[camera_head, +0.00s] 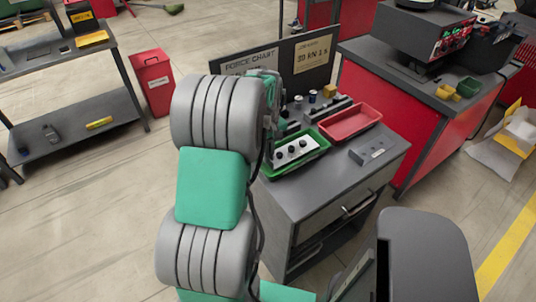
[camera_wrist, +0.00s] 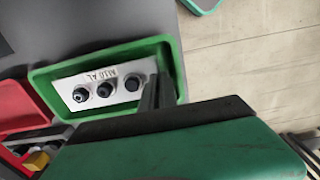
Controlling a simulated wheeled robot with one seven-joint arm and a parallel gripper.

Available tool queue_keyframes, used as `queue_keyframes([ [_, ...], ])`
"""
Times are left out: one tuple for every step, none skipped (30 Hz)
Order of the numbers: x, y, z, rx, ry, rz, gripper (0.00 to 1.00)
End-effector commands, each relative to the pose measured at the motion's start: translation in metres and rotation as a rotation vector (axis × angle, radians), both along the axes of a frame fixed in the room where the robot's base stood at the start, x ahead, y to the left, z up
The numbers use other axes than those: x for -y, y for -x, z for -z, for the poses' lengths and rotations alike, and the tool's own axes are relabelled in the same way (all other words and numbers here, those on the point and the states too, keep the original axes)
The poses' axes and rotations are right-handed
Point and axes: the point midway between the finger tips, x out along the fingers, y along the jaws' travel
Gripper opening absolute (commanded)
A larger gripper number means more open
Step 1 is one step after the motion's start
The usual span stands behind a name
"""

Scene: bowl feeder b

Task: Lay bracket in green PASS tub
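The bracket is a pale metal plate with three dark round knobs (camera_head: 296,150), lying inside the green tub (camera_head: 300,169) on the grey cabinet top. In the wrist view the bracket (camera_wrist: 93,76) lies along the inside of the green tub (camera_wrist: 100,55), and lettering shows on its face. My gripper's dark fingers (camera_wrist: 156,94) are at the bracket's right end, over the tub. They look close together, and whether they touch or grip the plate cannot be told. In the head view my arm hides most of the gripper.
A red tub (camera_head: 350,122) stands beside the green one. A grey block (camera_head: 373,151) lies at the cabinet's right. Small dark parts and a yellow piece (camera_head: 329,91) stand behind, before a dark board (camera_head: 280,58). A red bench (camera_head: 405,125) adjoins on the right.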

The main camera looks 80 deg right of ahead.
Motion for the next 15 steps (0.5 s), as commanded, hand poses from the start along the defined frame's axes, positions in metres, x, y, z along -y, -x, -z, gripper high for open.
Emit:
queue_keyframes([
  [0.001,0.0,-0.001,0.0,0.003,0.0,0.0],
  [0.001,0.0,-0.001,0.0,0.003,0.0,0.0],
  [0.001,0.0,-0.001,0.0,0.003,0.0,0.0],
  [0.001,0.0,0.0,0.001,0.002,0.0,0.0],
  [0.001,0.0,0.001,0.0,0.001,0.0,0.0],
  [0.001,0.0,0.003,0.0,0.001,0.0,0.0],
  [0.001,0.0,0.004,0.0,0.001,0.0,0.0],
  [0.001,0.0,0.005,0.0,0.001,0.0,0.0],
  [0.001,0.0,0.006,0.0,0.001,0.0,0.0],
  [0.001,0.0,0.007,0.0,0.001,0.0,0.0],
  [0.001,0.0,0.007,0.0,0.001,0.0,0.0],
  [0.001,0.0,0.009,0.0,0.001,0.0,0.0],
  [0.001,0.0,0.01,0.0,0.001,0.0,0.0],
  [0.001,0.0,0.01,0.0,0.001,0.0,0.0],
  [0.001,0.0,0.011,0.0,0.001,0.0,0.0],
])
